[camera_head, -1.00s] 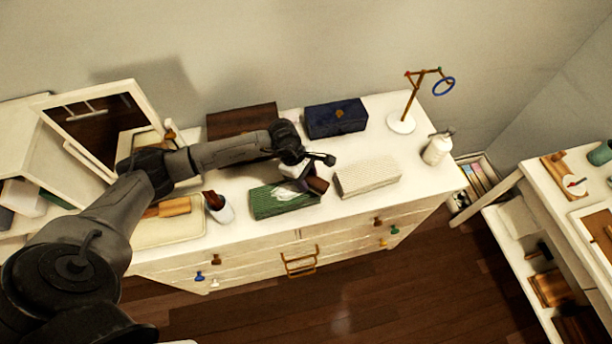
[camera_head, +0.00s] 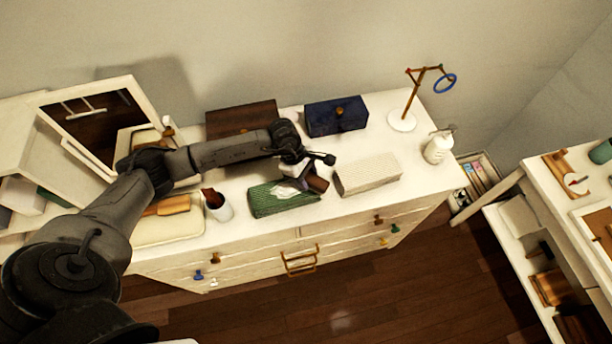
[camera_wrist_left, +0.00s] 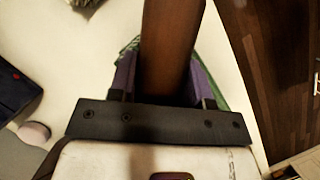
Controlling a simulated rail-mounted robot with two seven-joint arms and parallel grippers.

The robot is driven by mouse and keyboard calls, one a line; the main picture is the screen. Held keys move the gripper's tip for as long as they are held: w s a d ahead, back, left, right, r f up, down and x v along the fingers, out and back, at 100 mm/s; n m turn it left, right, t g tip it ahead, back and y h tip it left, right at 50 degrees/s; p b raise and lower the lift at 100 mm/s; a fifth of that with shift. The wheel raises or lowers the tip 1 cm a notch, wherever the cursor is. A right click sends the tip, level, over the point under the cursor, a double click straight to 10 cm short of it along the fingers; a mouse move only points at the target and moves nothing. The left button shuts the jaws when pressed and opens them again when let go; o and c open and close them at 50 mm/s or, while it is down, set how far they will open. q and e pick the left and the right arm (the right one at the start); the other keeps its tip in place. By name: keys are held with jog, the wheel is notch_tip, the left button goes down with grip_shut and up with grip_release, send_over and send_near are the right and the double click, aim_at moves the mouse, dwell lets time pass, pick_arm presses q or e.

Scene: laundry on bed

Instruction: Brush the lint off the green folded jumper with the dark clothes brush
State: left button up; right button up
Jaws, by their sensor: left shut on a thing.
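The green folded jumper (camera_head: 275,203) lies near the front edge of the white dresser top. My left gripper (camera_head: 305,180) is over the jumper's right end, shut on the dark clothes brush (camera_head: 318,184). In the left wrist view the brush's brown wooden handle (camera_wrist_left: 168,45) stands between purple finger pads, and green jumper edges (camera_wrist_left: 131,45) show beside it. A pale patch shows on the jumper beside the gripper; I cannot tell if it is lint. The brush's bristles, and whether they touch the jumper, are hidden. My right gripper is out of view.
A pale folded knit (camera_head: 367,174) lies close to the right. A white cup (camera_head: 218,208) with a brown item stands to the left. Behind are a dark blue box (camera_head: 336,117) and a brown box (camera_head: 241,119). A white bottle (camera_head: 437,148) stands at right.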

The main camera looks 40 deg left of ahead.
pick_arm(q)
jog(key=shift+f+b, duration=0.45)
jog(key=shift+f, duration=0.1)
